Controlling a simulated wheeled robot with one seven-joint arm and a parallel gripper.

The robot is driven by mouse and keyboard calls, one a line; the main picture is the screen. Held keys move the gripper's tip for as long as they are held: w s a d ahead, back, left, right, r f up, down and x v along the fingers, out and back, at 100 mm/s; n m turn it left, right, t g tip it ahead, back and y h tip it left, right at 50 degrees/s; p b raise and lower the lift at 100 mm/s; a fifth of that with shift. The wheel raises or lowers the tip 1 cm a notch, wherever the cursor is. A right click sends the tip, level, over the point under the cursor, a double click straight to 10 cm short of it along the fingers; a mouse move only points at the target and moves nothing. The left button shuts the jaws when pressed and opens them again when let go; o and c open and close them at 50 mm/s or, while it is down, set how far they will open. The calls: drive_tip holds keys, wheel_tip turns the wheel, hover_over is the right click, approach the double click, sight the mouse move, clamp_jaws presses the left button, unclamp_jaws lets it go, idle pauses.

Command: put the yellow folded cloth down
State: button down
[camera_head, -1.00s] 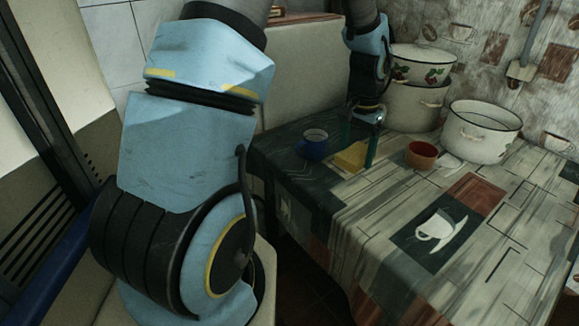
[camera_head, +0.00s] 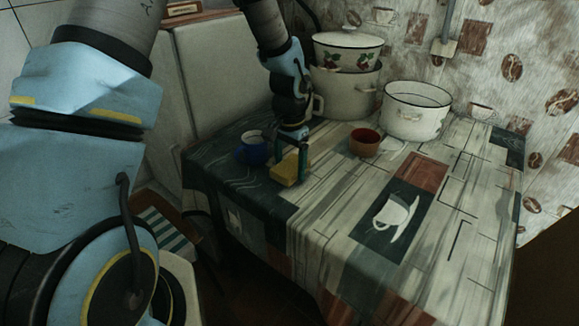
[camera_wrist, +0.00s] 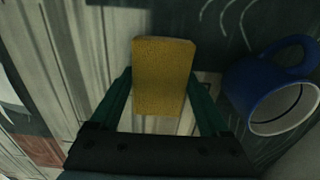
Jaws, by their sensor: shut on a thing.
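The yellow folded cloth (camera_head: 287,170) is at the left part of the table, low over or on the tablecloth; I cannot tell whether it touches. My gripper (camera_head: 291,157) points down with its green fingers on either side of the cloth, shut on it. In the wrist view the cloth (camera_wrist: 163,75) sits between the two fingers of my gripper (camera_wrist: 163,98), and its far end sticks out past the fingertips.
A blue mug (camera_head: 252,149) stands close to the left of the cloth; it also shows in the wrist view (camera_wrist: 272,90). A red-brown bowl (camera_head: 365,142) is to the right. White enamel pots (camera_head: 416,110) stand at the back. The table's front right (camera_head: 440,235) is clear.

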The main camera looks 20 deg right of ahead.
drive_tip(key=shift+f, duration=0.45)
drive_tip(key=shift+f, duration=0.15)
unclamp_jaws()
drive_tip(key=shift+s+f, duration=0.1)
